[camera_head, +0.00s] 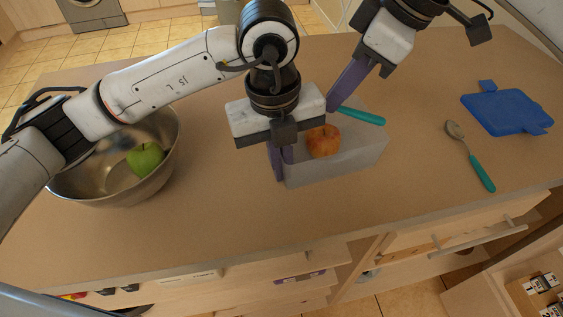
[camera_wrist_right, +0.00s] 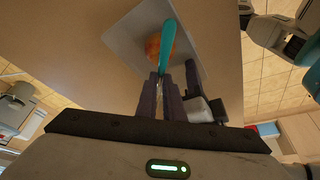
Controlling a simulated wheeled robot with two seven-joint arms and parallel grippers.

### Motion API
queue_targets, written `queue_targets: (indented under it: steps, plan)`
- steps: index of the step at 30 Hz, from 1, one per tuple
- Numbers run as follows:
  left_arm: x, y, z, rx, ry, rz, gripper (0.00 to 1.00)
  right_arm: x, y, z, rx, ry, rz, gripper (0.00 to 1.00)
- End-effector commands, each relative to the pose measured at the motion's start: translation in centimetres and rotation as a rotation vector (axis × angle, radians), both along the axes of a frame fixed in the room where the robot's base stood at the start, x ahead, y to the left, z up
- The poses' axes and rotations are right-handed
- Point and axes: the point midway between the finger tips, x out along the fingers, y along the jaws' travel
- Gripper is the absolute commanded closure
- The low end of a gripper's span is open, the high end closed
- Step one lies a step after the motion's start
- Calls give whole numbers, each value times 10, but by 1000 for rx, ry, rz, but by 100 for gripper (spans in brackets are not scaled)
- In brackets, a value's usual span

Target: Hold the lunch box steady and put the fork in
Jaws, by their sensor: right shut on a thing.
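The grey lunch box (camera_head: 345,168) stands open on the counter with a red-orange apple (camera_head: 323,141) inside. My left gripper (camera_head: 282,163) is at the box's left end, its fingers close together at that wall; I cannot tell whether they press on it. My right gripper (camera_head: 336,104) is above the box's back side, shut on the fork. The fork's teal handle (camera_head: 361,116) sticks out to the right over the box. In the right wrist view the handle (camera_wrist_right: 168,48) points up across the apple, and the fork's metal end is between the fingers (camera_wrist_right: 172,88), mostly hidden.
A metal bowl (camera_head: 118,192) with a green apple (camera_head: 146,158) stands at the left under my left arm. A spoon with a teal handle (camera_head: 481,173) and a blue lid (camera_head: 506,112) lie at the right. The counter in front of the box is clear.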

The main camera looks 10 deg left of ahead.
Motion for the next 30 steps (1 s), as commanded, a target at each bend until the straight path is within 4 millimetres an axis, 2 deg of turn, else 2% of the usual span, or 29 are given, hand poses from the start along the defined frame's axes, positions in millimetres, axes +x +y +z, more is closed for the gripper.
queue_targets:
  steps: [17,18,21,30]
  plan:
    - [0,0,1,-1,-2,0,100,0,0,-41,1,2,1,100]
    - [0,0,1,-1,-2,0,100,0,0,-41,1,0,1,89]
    - [0,0,1,-1,-2,0,100,0,0,-41,1,-1,1,72]
    - [0,0,1,-1,-2,0,100,0,0,-40,0,0,0,70]
